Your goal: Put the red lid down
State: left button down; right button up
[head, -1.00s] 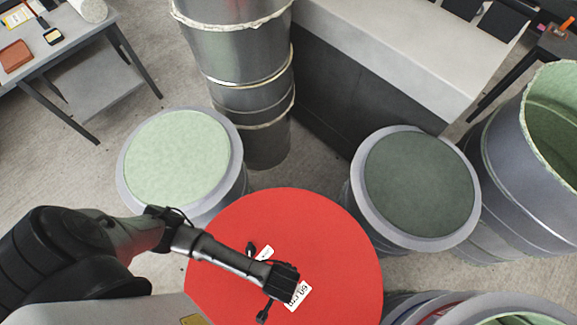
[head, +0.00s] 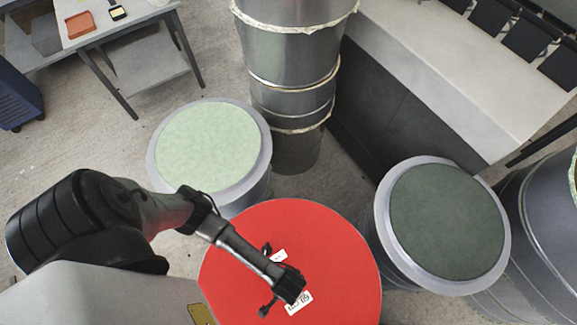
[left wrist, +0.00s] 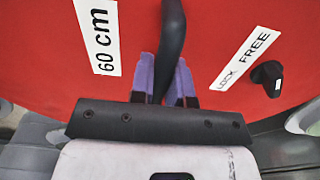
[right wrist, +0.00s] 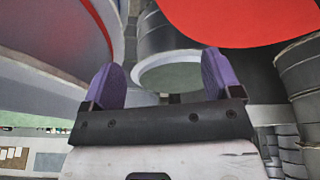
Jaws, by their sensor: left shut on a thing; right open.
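The red lid (head: 335,240) is a large round disc with a white "60 cm" label, in the lower middle of the head view. My left gripper (head: 277,293) is over the lid. In the left wrist view the purple fingers of my left gripper (left wrist: 164,85) are shut on the lid's black handle (left wrist: 173,40). Labels reading LOCK and FREE and a black knob (left wrist: 267,76) are beside it. The red lid also shows at the top right of the right wrist view (right wrist: 245,18). My right gripper (right wrist: 165,85) is open and empty. What lies under the lid is hidden.
A drum with a pale green top (head: 209,147) stands left of the lid, and one with a dark green top (head: 447,222) stands right. A stacked metal column (head: 291,90) stands behind. A table (head: 125,22) is at top left. Bare floor (head: 225,80) shows between.

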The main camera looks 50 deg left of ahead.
pick_arm(q)
jog(key=shift+f, duration=0.55)
jog(key=c, duration=1.1)
grip_release()
jog(key=shift+f, duration=0.1)
